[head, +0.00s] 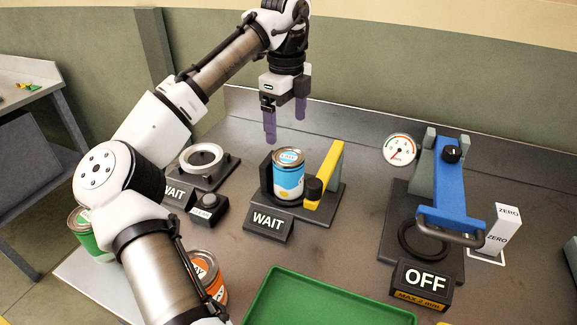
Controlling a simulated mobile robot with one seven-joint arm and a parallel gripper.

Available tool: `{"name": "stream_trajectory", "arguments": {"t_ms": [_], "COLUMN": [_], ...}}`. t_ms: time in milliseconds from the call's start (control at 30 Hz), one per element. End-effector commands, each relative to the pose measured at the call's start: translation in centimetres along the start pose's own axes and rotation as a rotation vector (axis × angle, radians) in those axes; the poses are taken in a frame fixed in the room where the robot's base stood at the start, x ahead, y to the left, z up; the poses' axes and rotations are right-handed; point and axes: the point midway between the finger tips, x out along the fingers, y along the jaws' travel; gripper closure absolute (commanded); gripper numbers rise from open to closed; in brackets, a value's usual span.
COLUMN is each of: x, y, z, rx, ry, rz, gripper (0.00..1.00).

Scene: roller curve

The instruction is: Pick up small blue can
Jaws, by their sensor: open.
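The small blue can (288,176) is blue and white with a metal lid. It stands upright on a dark fixture (326,203), with a yellow lever (326,170) and a black knob just to its right. My gripper (285,124) is open and empty, its purple fingers pointing down. In the picture it is above the can and a little left of its lid. The fingertips appear apart from the can. The can's lower right side is partly hidden by the knob.
A "WAIT" sign (268,222) stands before the fixture. A blue-armed press (445,185) with an "OFF" sign (424,282) is on the right. A green tray (325,300) lies in front. Orange (209,274) and green (84,236) cans stand left, partly behind my arm.

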Motion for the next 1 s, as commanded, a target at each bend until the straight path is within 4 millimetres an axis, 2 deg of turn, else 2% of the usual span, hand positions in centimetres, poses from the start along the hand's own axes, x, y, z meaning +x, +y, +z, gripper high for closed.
{"name": "stream_trajectory", "arguments": {"t_ms": [100,333,633,900,1000], "x": [2.3,6.3,8.5,12.2,12.8], "y": [0.0,0.1,0.1,0.1,0.0], "z": [-0.1,0.0,-0.1,-0.4,-0.4], "rx": [0.002,-0.001,-0.001,-0.002,-0.002], "ry": [0.005,0.001,0.000,0.001,0.001], "rz": [0.001,0.002,0.001,0.000,-0.001], "gripper": [0.10,0.10,0.10,0.10,0.10]}}
